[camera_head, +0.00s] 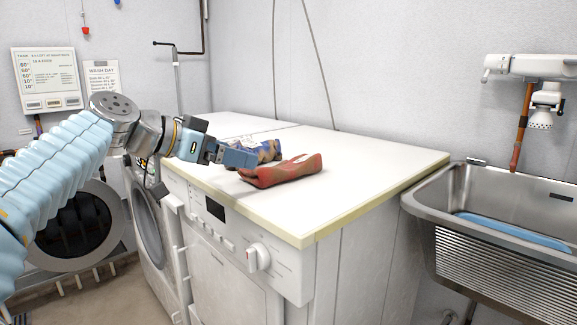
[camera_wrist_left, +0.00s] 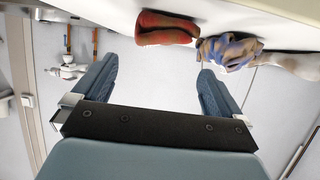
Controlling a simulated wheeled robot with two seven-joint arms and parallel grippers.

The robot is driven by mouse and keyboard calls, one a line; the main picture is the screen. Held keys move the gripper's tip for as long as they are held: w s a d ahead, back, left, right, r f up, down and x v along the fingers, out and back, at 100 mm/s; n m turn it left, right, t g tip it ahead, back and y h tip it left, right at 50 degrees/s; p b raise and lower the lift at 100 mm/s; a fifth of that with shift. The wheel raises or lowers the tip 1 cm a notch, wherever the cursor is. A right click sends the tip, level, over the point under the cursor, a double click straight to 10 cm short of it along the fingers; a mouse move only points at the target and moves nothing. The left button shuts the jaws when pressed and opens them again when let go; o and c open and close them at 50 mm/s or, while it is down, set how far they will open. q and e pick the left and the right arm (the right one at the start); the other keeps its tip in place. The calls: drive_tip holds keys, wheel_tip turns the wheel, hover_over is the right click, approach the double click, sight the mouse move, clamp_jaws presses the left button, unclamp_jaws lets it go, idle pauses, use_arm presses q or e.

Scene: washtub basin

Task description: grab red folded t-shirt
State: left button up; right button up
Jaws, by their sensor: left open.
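The red folded t-shirt (camera_head: 285,172) lies on the white top of the washing machine, near its front edge. It also shows in the left wrist view (camera_wrist_left: 165,28), at the top, ahead of the fingers. My left gripper (camera_head: 236,157) is just to the left of the shirt in the head view and overlaps the nearby cloth in the picture. In the left wrist view my left gripper (camera_wrist_left: 157,76) has its fingers wide apart, with nothing between them. My right gripper is in neither view.
A blue and tan cloth (camera_head: 268,150) lies just behind the red shirt, partly hidden by my gripper. The white top (camera_head: 370,165) is clear to the right. A metal sink (camera_head: 450,215) with a blue item (camera_head: 515,230) stands at right. A dial (camera_head: 258,257) protrudes below the front edge.

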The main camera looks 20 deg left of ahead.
sight(268, 160)
use_arm(q)
drive_tip(key=p+x, duration=0.1)
drive_tip(key=x, duration=0.9)
drive_tip(key=shift+w, duration=0.3)
drive_tip(key=c, duration=0.8)
drive_tip(key=shift+r, duration=0.1)
